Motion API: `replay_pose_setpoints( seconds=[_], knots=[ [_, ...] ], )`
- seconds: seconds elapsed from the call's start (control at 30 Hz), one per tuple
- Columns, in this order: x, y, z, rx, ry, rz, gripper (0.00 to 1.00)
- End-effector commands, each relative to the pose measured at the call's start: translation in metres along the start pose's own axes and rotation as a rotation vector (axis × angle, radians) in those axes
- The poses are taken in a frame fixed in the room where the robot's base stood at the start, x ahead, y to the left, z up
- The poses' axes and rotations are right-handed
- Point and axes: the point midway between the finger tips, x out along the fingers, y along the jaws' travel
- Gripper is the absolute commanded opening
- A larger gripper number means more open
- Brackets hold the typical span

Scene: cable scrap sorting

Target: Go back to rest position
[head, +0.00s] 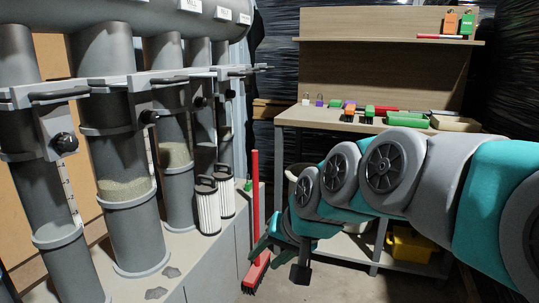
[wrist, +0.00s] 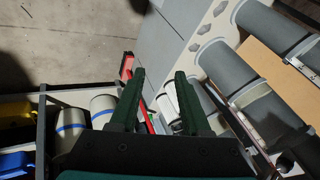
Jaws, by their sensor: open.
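My gripper (wrist: 158,98) shows in the wrist view with its two dark green fingers spread apart. It is open, and nothing sits between the fingers. In the head view my gripper (head: 272,248) hangs low at the end of my teal and grey arm, in front of the workbench and to the right of the grey cabinet. Its fingertips are partly hard to make out there. The arm stretches in from the right edge of the picture.
Grey tubes (head: 122,195) with granules stand on a cabinet (head: 205,262) at left, beside white filter cartridges (head: 208,208). A red broom (head: 256,200) stands close to my gripper. A wooden workbench (head: 290,113) holds locks and tools. A yellow bin (head: 410,245) sits below. Floor (wrist: 65,40) is partly clear.

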Motion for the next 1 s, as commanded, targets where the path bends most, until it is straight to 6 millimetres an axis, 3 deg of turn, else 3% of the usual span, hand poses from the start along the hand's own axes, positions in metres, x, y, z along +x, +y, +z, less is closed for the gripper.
replay_pose_setpoints(
  seconds=[0.1,0.3,0.5,0.67,1.0],
  knots=[
    [-0.005,0.057,0.062,-0.046,-0.126,0.145,0.47],
    [-0.027,0.14,0.162,-0.076,-0.348,0.338,0.47],
    [-0.051,0.184,0.229,-0.065,-0.51,0.437,0.47],
    [-0.058,0.195,0.246,-0.061,-0.55,0.46,0.47],
    [-0.058,0.195,0.246,-0.061,-0.552,0.459,0.47]
  ],
)
